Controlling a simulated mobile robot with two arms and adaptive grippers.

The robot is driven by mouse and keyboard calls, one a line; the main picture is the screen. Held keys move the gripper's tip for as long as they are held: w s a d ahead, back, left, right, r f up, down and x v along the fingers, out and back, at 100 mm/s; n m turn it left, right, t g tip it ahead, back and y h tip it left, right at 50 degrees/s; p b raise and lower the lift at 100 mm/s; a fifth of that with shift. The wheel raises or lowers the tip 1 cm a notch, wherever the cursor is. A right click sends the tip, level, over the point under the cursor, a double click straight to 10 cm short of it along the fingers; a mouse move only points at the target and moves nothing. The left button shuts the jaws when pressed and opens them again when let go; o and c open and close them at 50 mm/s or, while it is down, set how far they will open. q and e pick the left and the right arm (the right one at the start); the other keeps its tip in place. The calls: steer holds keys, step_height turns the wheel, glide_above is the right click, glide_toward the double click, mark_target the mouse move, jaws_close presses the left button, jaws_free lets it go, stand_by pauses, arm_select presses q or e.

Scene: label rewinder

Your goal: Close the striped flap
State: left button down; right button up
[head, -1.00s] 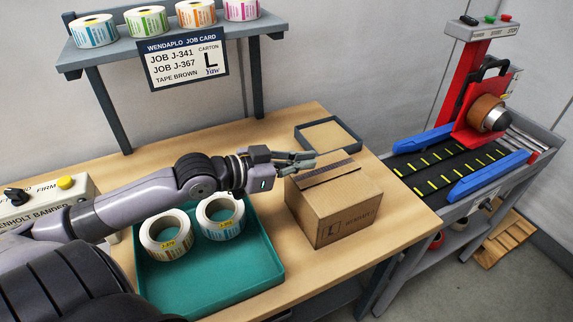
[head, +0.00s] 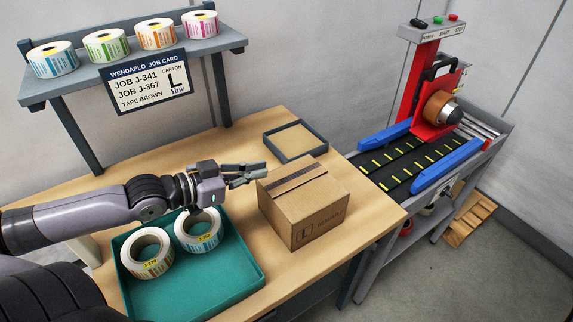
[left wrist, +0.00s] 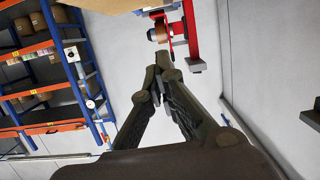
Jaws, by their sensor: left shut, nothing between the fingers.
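A brown carton (head: 304,212) stands on the wooden table. A dark stripe (head: 300,178) runs across its top, which looks nearly flat; I cannot tell whether the striped flap is fully down. My left gripper (head: 262,170) is shut and empty, beside the carton's back left top corner. I cannot tell whether it touches the carton. In the left wrist view the closed fingers (left wrist: 163,62) point up the picture, with a tan surface at the top edge. My right gripper is not in view.
A teal tray (head: 246,286) with two label rolls (head: 147,254) stands left of the carton. A shallow dark-rimmed tray (head: 296,141) lies behind it. The red-framed machine (head: 420,100) with blue guides stands at right. A shelf with several rolls is at back left.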

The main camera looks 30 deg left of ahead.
mark_target(293, 186)
arm_select(q)
steer(key=shift+b+x, duration=0.55)
steer(key=shift+x, duration=2.1)
steer(key=p+x, duration=0.1)
steer(key=x, duration=0.3)
steer(key=shift+w+d, duration=0.15)
steer(key=shift+w, duration=0.05)
step_height(293, 186, down, 3)
steer(key=shift+d+f, duration=0.1)
steer(key=shift+f, duration=0.6)
